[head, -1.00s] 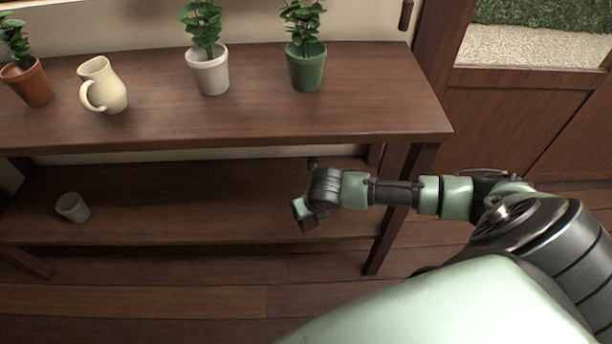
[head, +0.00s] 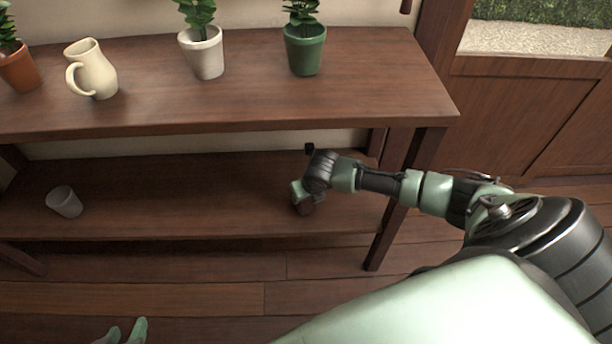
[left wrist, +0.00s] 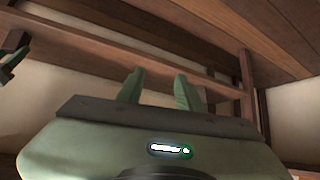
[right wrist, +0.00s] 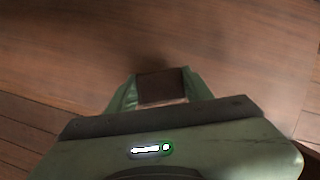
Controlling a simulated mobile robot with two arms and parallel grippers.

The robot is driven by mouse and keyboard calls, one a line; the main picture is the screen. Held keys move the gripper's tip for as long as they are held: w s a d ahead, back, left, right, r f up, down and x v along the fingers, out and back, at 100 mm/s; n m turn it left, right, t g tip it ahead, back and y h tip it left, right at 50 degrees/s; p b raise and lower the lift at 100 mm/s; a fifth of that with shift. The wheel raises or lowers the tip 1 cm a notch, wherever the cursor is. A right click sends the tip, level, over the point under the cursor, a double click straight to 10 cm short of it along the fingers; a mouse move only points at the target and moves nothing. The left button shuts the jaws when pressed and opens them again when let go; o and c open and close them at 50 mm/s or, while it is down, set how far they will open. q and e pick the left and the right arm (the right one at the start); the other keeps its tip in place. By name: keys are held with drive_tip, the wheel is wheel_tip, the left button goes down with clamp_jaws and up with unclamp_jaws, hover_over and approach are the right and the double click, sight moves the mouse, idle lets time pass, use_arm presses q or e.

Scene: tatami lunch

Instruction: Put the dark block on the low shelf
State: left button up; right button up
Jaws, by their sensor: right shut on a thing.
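The dark block (right wrist: 162,86) is between the fingers of my right gripper (right wrist: 160,92) in the right wrist view. In the head view the dark block (head: 304,208) shows just below my right gripper (head: 302,196), over the front right part of the low shelf (head: 200,208). I cannot tell whether it touches the shelf. My left gripper (head: 124,333) shows only its fingertips at the bottom of the head view. In the left wrist view my left gripper (left wrist: 160,90) is open and empty.
The top board (head: 240,108) above holds a cream jug (head: 92,70) and potted plants (head: 304,50). A table leg (head: 390,225) is right of my right gripper. The middle of the low shelf is clear.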

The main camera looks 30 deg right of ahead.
drive_tip(key=shift+w+d+f, duration=0.1)
drive_tip(key=shift+w+f, duration=0.05)
drive_tip(key=shift+f, duration=0.35)
use_arm(q)
drive_tip(key=w+r+t, duration=0.1)
drive_tip(key=w+d+r+t, duration=0.1)
drive_tip(key=w, duration=0.1)
drive_tip(key=shift+d+r+h, duration=0.1)
drive_tip(key=shift+r+h, duration=0.2)
drive_tip(key=shift+r, duration=0.05)
use_arm(e)
drive_tip(key=o, duration=1.4)
drive_tip(key=shift+f, duration=0.1)
